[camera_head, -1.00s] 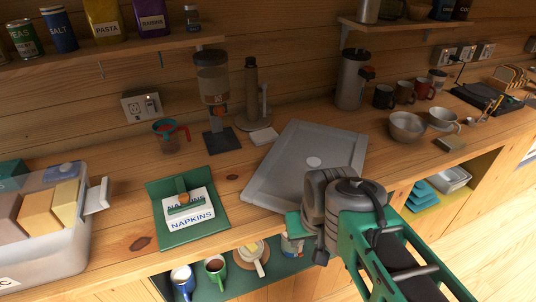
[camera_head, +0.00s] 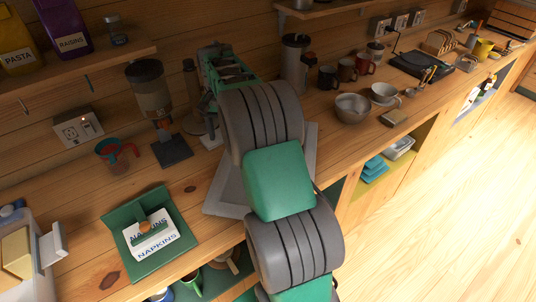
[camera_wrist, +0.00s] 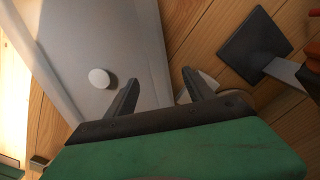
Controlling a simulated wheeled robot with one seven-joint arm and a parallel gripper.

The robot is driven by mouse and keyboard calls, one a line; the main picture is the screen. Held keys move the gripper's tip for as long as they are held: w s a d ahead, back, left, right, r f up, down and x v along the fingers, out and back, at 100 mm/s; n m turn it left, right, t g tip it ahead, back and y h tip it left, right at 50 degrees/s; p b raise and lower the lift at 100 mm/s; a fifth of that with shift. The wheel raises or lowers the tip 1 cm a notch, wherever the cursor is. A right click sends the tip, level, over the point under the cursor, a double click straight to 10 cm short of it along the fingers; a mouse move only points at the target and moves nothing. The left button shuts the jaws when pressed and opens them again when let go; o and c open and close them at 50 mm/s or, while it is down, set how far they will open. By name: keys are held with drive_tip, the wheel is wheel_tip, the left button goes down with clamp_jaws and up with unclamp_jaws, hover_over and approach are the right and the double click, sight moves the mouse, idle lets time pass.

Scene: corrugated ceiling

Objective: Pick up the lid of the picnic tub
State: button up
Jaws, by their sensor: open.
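The lid is a flat grey panel with a raised rim (camera_head: 228,192), lying on the wooden counter; my arm covers much of it in the head view. In the wrist view the lid (camera_wrist: 125,35) fills the upper left and shows a round white knob (camera_wrist: 99,78). My gripper (camera_wrist: 160,80) is open and empty, its two dark fingers apart. The knob shows left of both fingers, not between them. I cannot tell the gripper's height above the lid. The fingers are not clearly visible in the head view. A clear tub (camera_head: 47,268) with blocks inside is cut off at the left.
A green napkin holder (camera_head: 128,262) stands left of the lid. Bowls (camera_head: 352,112), mugs and a tall canister (camera_head: 295,65) are to the right. A shelf (camera_head: 75,75) overhangs the back left.

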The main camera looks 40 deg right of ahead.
drive_tip(key=f, duration=0.2)
drive_tip(key=f+p, duration=0.1)
drive_tip(key=f, duration=0.2)
drive_tip(key=f+p, duration=0.1)
drive_tip(key=f, duration=0.2)
drive_tip(key=shift+w+d+f, duration=0.1)
drive_tip(key=shift+d+f, duration=0.05)
drive_tip(key=shift+d, duration=0.15)
clamp_jaws()
